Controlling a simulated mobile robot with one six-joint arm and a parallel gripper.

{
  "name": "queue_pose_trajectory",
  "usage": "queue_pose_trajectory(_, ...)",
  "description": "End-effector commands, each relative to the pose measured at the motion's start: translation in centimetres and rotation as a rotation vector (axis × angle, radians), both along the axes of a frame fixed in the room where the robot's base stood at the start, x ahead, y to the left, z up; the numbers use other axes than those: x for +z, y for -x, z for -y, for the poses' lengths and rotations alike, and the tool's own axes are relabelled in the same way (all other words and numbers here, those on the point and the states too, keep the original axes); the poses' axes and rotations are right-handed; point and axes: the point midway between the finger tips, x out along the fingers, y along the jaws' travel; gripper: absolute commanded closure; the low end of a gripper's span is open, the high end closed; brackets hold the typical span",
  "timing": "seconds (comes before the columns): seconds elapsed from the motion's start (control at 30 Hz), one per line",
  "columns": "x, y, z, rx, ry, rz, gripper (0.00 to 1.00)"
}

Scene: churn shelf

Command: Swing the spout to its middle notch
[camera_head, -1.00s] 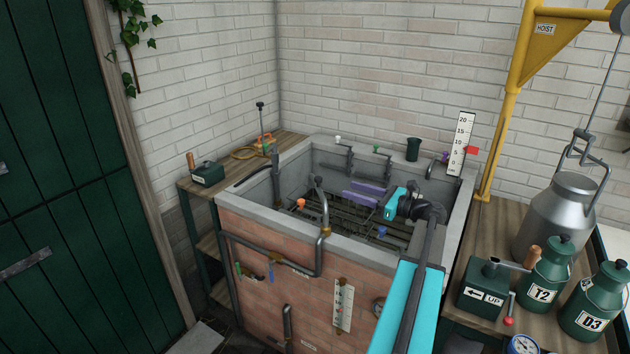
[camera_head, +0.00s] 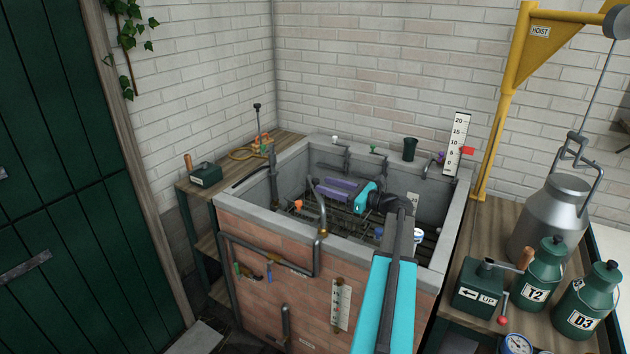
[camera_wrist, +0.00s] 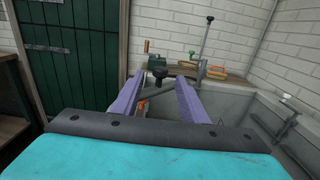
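The spout (camera_head: 322,212) is a grey bent pipe rising from the tank's front rim, with a dark upper end leaning left and back. My gripper (camera_head: 318,187) is inside the tank area, its purple fingers pointing left close to the spout's upper end. In the wrist view my gripper (camera_wrist: 160,76) is open, with a clear gap between the fingers. A dark knob and grey pipe, apparently the spout (camera_wrist: 157,77), show in that gap near the fingertips. I cannot tell whether either finger touches it. The notches cannot be made out.
The brick tank (camera_head: 262,280) has a grey rim and a grid inside with small coloured knobs, including an orange one (camera_head: 298,203). A wooden side table (camera_head: 240,168) holds a small green box at left. Green cans and a metal churn (camera_head: 550,215) stand at right.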

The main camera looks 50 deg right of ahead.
Motion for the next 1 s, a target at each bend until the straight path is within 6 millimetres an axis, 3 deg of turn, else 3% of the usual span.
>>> queue_pose_trajectory(0.33, 0.1, -4.3, -1.0, 0.002, 0.000, 0.000, 0.60)
queue_pose_trajectory(0.8, 0.0, -5.3, -1.4, 0.000, 0.000, 0.000, 0.60)
queue_pose_trajectory(1.0, 0.0, -5.3, -1.5, 0.002, 0.000, 0.000, 0.92)
